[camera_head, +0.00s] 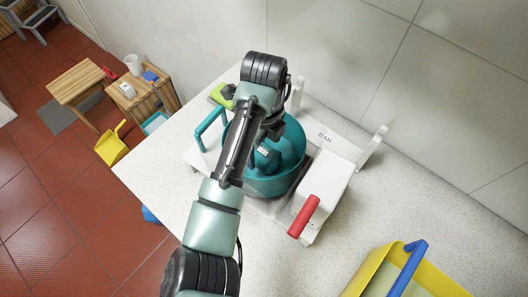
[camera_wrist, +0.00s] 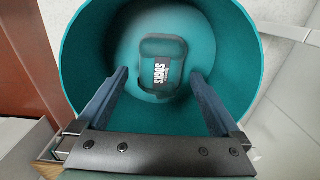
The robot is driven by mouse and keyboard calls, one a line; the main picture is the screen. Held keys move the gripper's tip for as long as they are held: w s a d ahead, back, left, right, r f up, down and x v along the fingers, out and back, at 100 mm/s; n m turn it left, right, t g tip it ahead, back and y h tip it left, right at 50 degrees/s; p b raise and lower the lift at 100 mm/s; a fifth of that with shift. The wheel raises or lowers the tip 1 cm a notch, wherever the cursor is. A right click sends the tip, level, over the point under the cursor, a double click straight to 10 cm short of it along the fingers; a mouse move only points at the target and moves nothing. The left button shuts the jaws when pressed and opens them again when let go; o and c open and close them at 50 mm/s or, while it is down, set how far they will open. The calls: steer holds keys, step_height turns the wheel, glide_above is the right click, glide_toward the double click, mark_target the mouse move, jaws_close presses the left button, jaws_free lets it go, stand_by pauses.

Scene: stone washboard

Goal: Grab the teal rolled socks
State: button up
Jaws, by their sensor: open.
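The teal rolled socks (camera_wrist: 163,66) lie at the bottom of a teal bucket (camera_wrist: 83,60) in the wrist view, with a dark band lettered "SOCKS". In the head view the socks (camera_head: 265,157) show partly inside the bucket (camera_head: 276,186), next to my arm. My gripper (camera_wrist: 160,88) is open, its two fingers pointing down into the bucket on either side of the socks' near end. The fingers look apart from the socks; how far they are above them I cannot tell. In the head view my arm hides the fingertips and part of the bucket.
The bucket stands on a pale speckled counter (camera_head: 389,202) by a tiled wall. A white block with a red handle (camera_head: 304,216) is right of it. A yellow container with a blue handle (camera_head: 409,272) is at the lower right. A lime-green item (camera_head: 222,96) lies behind.

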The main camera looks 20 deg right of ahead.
steer(key=shift+f, duration=1.15)
steer(key=c, duration=1.5)
steer(key=shift+r, duration=0.1)
